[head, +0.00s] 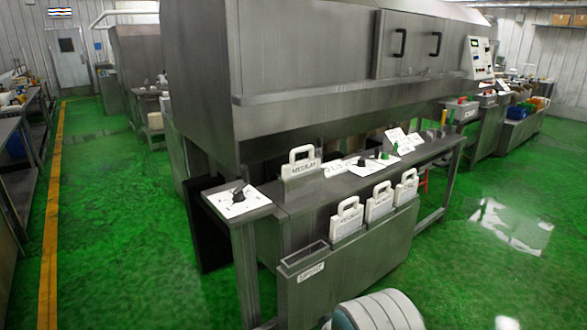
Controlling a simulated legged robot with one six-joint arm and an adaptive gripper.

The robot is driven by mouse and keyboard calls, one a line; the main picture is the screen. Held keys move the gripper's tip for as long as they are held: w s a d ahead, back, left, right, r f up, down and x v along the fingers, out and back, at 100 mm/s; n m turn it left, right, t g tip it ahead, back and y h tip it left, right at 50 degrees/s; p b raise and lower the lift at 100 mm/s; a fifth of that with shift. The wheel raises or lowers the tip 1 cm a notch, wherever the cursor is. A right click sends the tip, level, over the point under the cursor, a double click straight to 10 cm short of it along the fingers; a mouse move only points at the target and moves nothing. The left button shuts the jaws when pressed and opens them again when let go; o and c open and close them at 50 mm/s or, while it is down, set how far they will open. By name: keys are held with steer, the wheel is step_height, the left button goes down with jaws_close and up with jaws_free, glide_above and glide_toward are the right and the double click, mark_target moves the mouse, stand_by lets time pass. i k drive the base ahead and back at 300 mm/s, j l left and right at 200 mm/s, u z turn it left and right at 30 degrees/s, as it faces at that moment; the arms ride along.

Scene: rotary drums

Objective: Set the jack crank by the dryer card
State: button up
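A steel bench runs in front of a large grey machine (290,60). A white handled card (300,170) stands upright on the bench; its dark lettering is too small to read surely. A white dial plate (228,207) with a black crank-like knob (238,195) lies at the bench's left end. Farther right, another white plate (366,170) carries a small black knob (361,161), with a green knob (385,155) close by. I cannot tell which of these is the jack crank. My gripper is out of view; only a pale rounded part of my arm shows at the bottom.
A steel rack (345,262) on the bench front holds several white handled cards (345,218); its left slot (305,256) looks empty. Green floor is open at right, with a shiny patch (512,228). A yellow line (52,220) runs along the left aisle.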

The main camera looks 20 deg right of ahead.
mark_target(238, 196)
steer(key=i, duration=0.95)
steer(key=i+j+z, duration=0.1)
steer(key=i, duration=0.9)
